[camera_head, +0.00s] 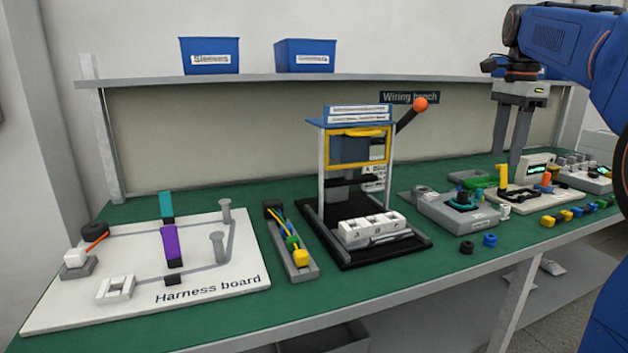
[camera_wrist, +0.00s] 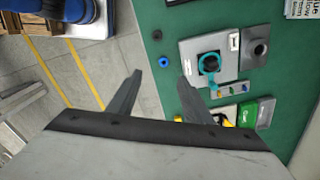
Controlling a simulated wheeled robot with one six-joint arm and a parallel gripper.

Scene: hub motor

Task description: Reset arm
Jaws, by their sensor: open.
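My gripper (camera_head: 509,150) hangs with its fingers pointing down at the right end of the green bench (camera_head: 260,211). In the wrist view my gripper (camera_wrist: 160,80) is open, with nothing between its fingers. It is above the bench's front edge there, with floor under its left finger. A grey fixture with a teal ring (camera_wrist: 209,64) lies to the right of the fingers. The same grey fixture (camera_head: 452,212) stands on the bench in the head view. My blue arm reaches in from the upper right.
The white harness board (camera_head: 70,310) lies at the left. A press frame (camera_head: 388,165) with an orange-knobbed lever stands mid-bench. A black ring (camera_head: 467,247) and a blue ring (camera_head: 490,240) lie near the front edge.

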